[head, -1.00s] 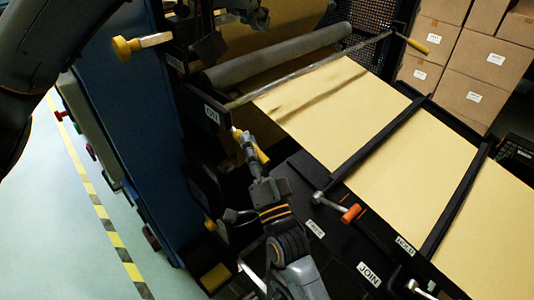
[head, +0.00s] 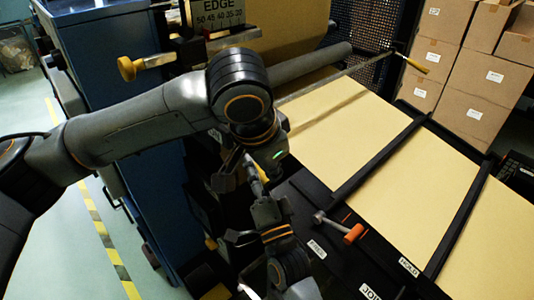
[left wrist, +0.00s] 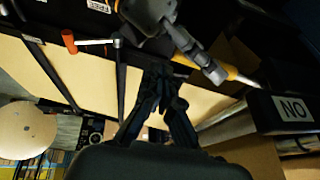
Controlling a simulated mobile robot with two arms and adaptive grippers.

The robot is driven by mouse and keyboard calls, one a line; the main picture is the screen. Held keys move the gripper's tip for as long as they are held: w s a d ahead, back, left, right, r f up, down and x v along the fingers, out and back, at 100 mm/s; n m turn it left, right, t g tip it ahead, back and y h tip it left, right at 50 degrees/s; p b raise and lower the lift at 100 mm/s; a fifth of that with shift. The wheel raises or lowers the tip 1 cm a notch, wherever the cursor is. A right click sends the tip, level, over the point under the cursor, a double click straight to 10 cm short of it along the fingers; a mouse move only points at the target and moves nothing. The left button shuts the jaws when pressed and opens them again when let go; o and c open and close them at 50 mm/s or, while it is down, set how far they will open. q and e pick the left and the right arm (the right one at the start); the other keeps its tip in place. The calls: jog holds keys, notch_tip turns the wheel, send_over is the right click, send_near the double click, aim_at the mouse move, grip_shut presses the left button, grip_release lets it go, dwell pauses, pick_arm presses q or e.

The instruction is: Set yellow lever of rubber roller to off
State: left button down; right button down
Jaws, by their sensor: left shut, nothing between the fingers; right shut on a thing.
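The yellow lever (left wrist: 236,74) sits beside a label plate (left wrist: 293,108) that reads ON upside down in the left wrist view. My right gripper (left wrist: 214,70) is shut on the lever's handle. In the head view my right gripper (head: 254,182) reaches up from below, and my left arm hides the lever and its label. My left gripper (head: 227,176) is shut and empty beside it, its tips partly lost against dark parts. Its dark fingers show in the left wrist view (left wrist: 161,72). The grey rubber roller (head: 315,64) lies behind my left arm.
A kraft paper sheet (head: 350,125) runs to the right under dark crossbars. An orange-handled lever (head: 353,234) stands near the front edge. A yellow-handled rod (head: 415,66) is at the back, before stacked cartons (head: 440,55). A yellow knob (head: 127,68) sticks out at left.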

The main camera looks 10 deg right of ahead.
aim_at(269, 184)
pick_arm(q)
jog(key=shift+w+a+f, duration=0.1)
jog(key=shift+w+f, duration=0.3)
jog(key=shift+f, duration=0.35)
jog(key=shift+w+a+f, duration=0.1)
jog(key=shift+w+f, duration=0.3)
jog(key=shift+f, duration=0.3)
pick_arm(e)
jog(key=shift+f, duration=0.15)
pick_arm(q)
jog(key=shift+w+f, duration=0.1)
jog(key=shift+f, duration=0.7)
jog(key=shift+w+a+f, duration=0.1)
jog(key=shift+a+f, duration=0.05)
jog(key=shift+f, duration=0.05)
pick_arm(e)
jog(key=shift+a+r, duration=0.1)
jog(key=shift+r, duration=0.15)
jog(key=c, duration=1.2)
grip_release()
jog(key=shift+o, duration=0.2)
pick_arm(q)
jog(key=shift+r, duration=0.15)
